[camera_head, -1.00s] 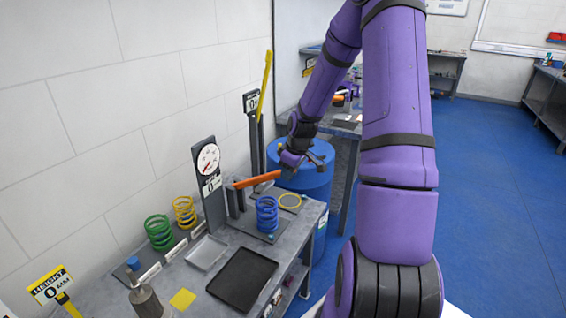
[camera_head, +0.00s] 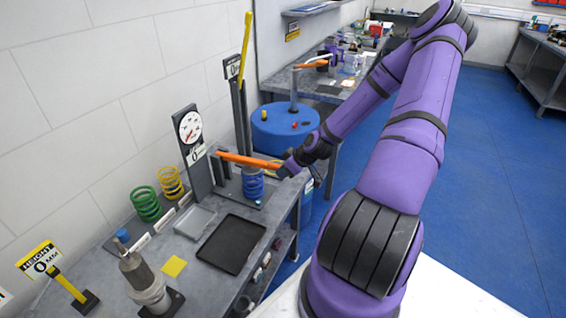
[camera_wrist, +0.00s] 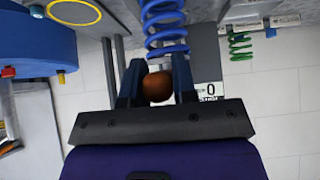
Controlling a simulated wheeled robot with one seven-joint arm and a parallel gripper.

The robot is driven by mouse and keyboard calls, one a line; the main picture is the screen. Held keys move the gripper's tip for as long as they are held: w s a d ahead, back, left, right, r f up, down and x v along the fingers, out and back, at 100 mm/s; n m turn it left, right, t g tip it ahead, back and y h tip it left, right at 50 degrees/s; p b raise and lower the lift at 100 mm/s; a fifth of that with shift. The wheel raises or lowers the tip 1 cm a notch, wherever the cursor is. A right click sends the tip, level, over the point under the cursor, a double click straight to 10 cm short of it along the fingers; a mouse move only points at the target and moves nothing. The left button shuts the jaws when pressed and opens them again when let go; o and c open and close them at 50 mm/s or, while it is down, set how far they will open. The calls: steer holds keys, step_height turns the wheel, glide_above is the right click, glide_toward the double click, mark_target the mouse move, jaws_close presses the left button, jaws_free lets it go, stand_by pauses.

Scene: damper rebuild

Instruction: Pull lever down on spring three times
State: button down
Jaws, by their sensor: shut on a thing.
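The orange lever (camera_head: 245,160) runs from the dial stand over the blue spring (camera_head: 253,186), tilting slightly down to the right in the head view. My gripper (camera_head: 286,169) is shut on the lever's free end; in the wrist view the rounded orange end (camera_wrist: 157,87) sits between the two dark fingers. The blue spring (camera_wrist: 163,25) stands upright on a dark base plate, and a grey cap shows between it and the lever. I cannot tell how firmly they touch. The round dial (camera_head: 190,127) has a sign (camera_head: 195,154) below it reading 0.
Green (camera_head: 146,204) and yellow springs (camera_head: 171,183) stand along the wall. A black tray (camera_head: 231,243), a grey tray (camera_head: 195,222) and a yellow pad (camera_head: 174,266) lie on the bench. A blue drum (camera_head: 285,131) with small items stands behind. Blue floor is clear at right.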

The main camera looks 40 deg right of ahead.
steer(key=shift+s+f+t, duration=0.1)
steer(key=shift+f+t, duration=0.4)
steer(key=shift+f, duration=1.05)
steer(key=shift+f, duration=0.1)
steer(key=c, duration=0.9)
jaws_free()
steer(key=v, duration=1.1)
steer(key=shift+d, duration=0.15)
